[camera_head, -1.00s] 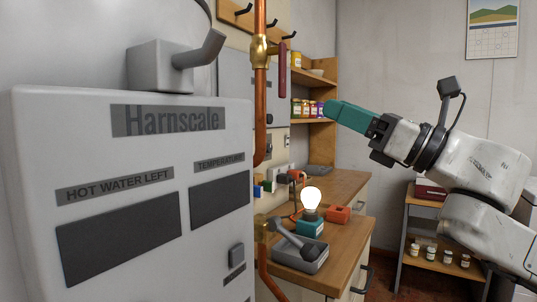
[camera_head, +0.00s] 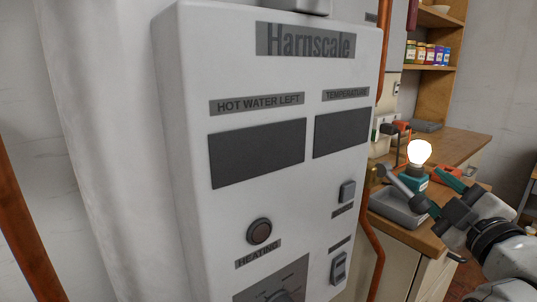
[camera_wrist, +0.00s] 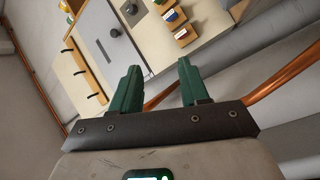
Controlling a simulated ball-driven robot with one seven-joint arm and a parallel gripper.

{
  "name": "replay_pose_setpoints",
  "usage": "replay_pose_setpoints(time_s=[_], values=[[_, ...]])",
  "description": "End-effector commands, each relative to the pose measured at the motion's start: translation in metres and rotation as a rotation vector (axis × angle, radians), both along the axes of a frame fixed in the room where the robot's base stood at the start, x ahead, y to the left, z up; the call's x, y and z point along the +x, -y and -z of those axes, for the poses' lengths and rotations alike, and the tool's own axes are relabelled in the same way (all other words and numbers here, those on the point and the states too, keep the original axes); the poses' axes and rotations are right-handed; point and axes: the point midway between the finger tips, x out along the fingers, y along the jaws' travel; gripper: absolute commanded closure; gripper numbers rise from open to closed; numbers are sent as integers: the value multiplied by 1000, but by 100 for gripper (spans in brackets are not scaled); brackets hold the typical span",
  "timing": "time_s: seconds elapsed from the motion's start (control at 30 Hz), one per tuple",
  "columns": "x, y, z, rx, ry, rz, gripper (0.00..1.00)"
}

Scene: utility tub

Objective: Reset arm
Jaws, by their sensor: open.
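My gripper (camera_head: 441,193) shows at the right of the head view, in front of the wooden counter. Its green fingers are apart, with nothing seen between them. In the wrist view my gripper (camera_wrist: 160,65) is open, with a clear gap between the two fingers. My arm enters from the lower right of the head view, and most of it is outside the picture.
A white Harnscale heater panel (camera_head: 230,90) fills the middle. A copper pipe (camera_head: 374,258) runs along its right side. A lit bulb (camera_head: 419,152) and a grey tray (camera_head: 397,208) are on the counter (camera_head: 455,146) close to my gripper. Jars (camera_head: 428,54) stand on a shelf behind.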

Motion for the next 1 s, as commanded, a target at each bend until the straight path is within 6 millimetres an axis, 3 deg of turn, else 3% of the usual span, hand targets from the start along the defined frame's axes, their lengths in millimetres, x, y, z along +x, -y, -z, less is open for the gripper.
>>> replay_pose_setpoints(time_s=[0.03, 0.17, 0.27, 0.4, 0.5, 0.7, 1.0], values=[[-3, -8, 34, 97, -84, -5, 55], [-23, -20, 117, 336, -305, 26, 55], [-50, -30, 181, 498, -483, 77, 55], [-100, -41, 262, 683, -717, 185, 55], [-140, -43, 307, 777, -859, 283, 55], [-216, -38, 368, 891, -1068, 489, 55], [-319, -21, 432, 889, -1333, 754, 55]])
